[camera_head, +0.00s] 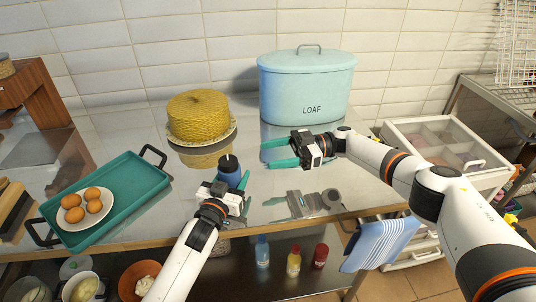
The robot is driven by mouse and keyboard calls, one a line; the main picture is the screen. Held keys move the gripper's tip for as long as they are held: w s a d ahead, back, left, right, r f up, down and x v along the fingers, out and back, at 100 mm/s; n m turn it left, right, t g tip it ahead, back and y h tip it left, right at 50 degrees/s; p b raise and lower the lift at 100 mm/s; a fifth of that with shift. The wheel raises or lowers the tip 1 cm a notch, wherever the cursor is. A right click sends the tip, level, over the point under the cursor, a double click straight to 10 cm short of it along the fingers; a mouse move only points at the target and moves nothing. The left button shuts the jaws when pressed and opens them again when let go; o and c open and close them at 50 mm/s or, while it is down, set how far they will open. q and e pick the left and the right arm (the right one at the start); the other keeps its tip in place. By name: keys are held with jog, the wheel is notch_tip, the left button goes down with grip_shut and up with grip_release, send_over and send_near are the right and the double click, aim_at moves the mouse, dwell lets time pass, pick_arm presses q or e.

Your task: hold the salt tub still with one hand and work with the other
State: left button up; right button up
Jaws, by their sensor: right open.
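The salt tub (230,174) is a small dark blue tub with a darker top and a small white piece sticking up from it. It stands upright on the shiny metal worktop near the middle. My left gripper (230,186) comes from the front and is shut on the tub; one teal finger shows along its right side, and the other is mostly hidden. My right gripper (270,153) is open and empty, to the right of the tub and a little behind it. Its teal fingers point left, apart from the tub.
A yellow woven-looking cake (200,117) on a plate and a pale blue LOAF bin (312,88) stand behind. A teal tray (128,183) with eggs (92,194) on a plate is at left. A divided clear-lidded box (440,140) is at right. Bottles (293,260) stand below.

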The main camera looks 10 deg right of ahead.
pick_arm(q)
jog(key=o, duration=1.1)
jog(key=v, duration=1.2)
